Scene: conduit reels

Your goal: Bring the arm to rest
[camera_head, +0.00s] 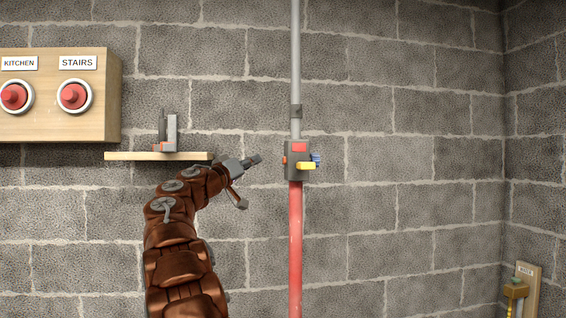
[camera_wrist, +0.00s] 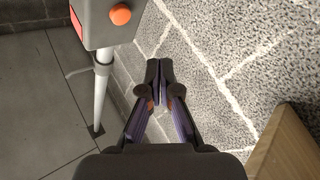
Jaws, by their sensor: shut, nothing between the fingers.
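My gripper (camera_head: 254,159) is at the end of my raised brown arm, in front of the block wall. It points right, toward a grey box on a pipe, with a visible gap between them. In the wrist view my gripper (camera_wrist: 159,76) has its two dark fingertips together, with nothing seen between them. My arm is bent, its lower part running out of the bottom of the head view.
The grey box (camera_head: 297,151) has a red patch and yellow lever; its pipe (camera_head: 295,235) is red below. A wooden shelf (camera_head: 135,156) holds a small grey device (camera_head: 171,132). A wooden panel (camera_head: 111,95) bears red buttons.

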